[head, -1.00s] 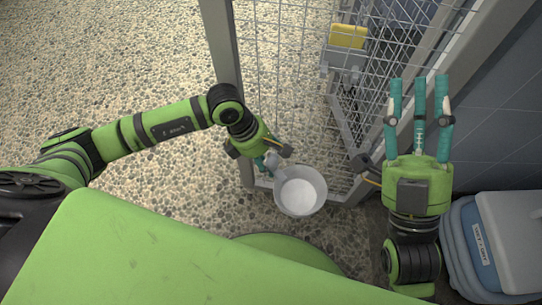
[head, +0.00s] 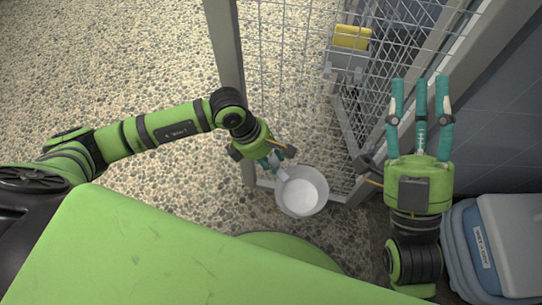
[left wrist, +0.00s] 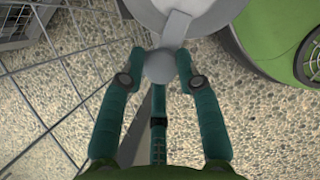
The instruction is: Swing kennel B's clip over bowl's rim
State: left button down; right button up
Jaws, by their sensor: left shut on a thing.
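The white-grey bowl (head: 303,192) hangs at the bottom of the mesh kennel door, beside its left post. The grey clip (left wrist: 175,30) is a flat bar with a round knob at its near end. In the left wrist view the bar reaches across the rim of the bowl (left wrist: 214,14); I cannot tell whether it touches the rim. My left gripper (head: 272,162) is shut on the clip's knob, left of the bowl; its fingertips (left wrist: 162,66) press the knob from both sides. My right gripper (head: 421,88) is open and empty, fingers spread, to the right.
The mesh panel (head: 290,70) and its grey post (head: 226,75) stand just beyond the bowl. A yellow block (head: 352,38) sits on a grey holder behind the mesh. A blue-and-grey box (head: 510,240) stands at the lower right. Pebbled floor on the left is open.

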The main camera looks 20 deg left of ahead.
pick_arm(q)
jog(key=shift+d+r+n, duration=0.15)
jog(key=shift+d+n, duration=0.15)
jog(key=shift+d, duration=0.05)
jog(key=c, duration=0.9)
grip_release()
jog(key=shift+c, duration=0.2)
pick_arm(e)
jog(key=shift+w+d+f+m+g+h, duration=0.25)
jog(key=shift+w+f+m+g+h, duration=0.2)
jog(key=shift+w+f+h, duration=0.4)
pick_arm(q)
jog(key=shift+a, duration=0.1)
pick_arm(e)
jog(key=shift+f, duration=0.15)
pick_arm(q)
jog(key=shift+a, duration=0.1)
jog(key=v, duration=1.1)
jog(key=shift+s+r, duration=0.2)
jog(key=shift+r, duration=0.2)
pick_arm(e)
jog(key=shift+a, duration=0.1)
